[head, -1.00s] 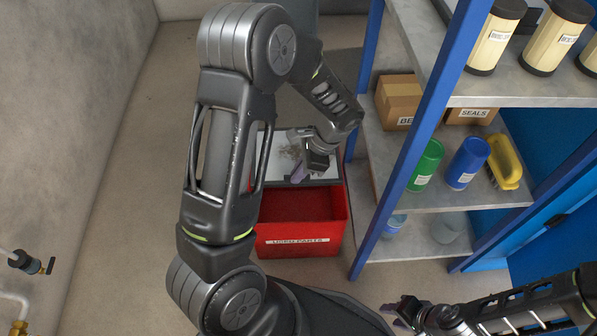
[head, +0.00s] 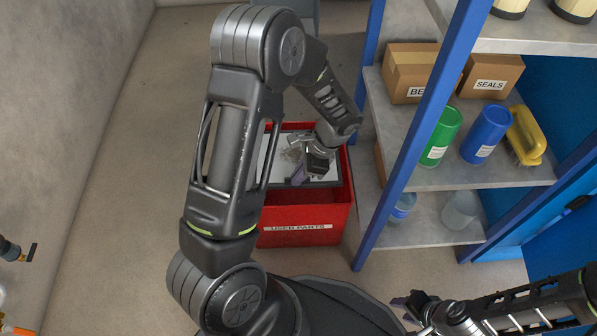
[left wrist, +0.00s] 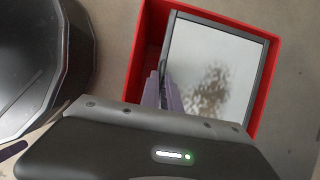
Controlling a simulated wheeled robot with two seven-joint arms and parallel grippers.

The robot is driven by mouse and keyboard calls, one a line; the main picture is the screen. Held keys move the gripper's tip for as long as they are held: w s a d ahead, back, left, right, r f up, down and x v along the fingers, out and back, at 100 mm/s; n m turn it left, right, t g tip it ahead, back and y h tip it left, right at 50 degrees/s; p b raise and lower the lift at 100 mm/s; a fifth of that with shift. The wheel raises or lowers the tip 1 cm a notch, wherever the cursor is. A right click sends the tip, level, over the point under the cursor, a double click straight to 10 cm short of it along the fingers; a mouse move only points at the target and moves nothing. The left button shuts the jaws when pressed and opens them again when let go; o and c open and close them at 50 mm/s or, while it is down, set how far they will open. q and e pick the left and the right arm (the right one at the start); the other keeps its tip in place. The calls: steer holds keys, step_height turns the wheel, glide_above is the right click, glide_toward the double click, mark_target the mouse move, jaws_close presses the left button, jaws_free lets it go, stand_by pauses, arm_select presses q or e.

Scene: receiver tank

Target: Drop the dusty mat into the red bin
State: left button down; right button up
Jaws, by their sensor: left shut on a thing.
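The dusty mat (head: 272,158) is a pale grey, dark-edged panel with a brown speckled dirt patch. It also shows in the left wrist view (left wrist: 205,50). My left gripper (head: 300,174) is shut on its edge, with the purple fingers (left wrist: 161,92) beside the panel in the left wrist view. The mat lies within the outline of the red bin (head: 325,222), labelled "USED PARTS", over its far part. I cannot tell whether it is above the rim or inside. My right gripper (head: 410,306) looks open and empty at the lower right.
A blue-posted shelf (head: 410,150) stands right of the bin, with cardboard boxes (head: 410,75), a green can (head: 440,137), a blue can (head: 485,134) and a yellow brush (head: 525,135). A grey wall is at left. Floor left of the bin is clear.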

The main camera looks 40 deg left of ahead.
arm_select(q)
steer(key=shift+f+b, duration=1)
steer(key=shift+f, duration=1)
steer(key=c, duration=1.5)
jaws_free()
step_height(320, 180, up, 9)
steer(key=p, duration=0.8)
steer(key=shift+r+p, duration=0.4)
steer(key=shift+r, duration=0.2)
steer(key=shift+f, duration=0.1)
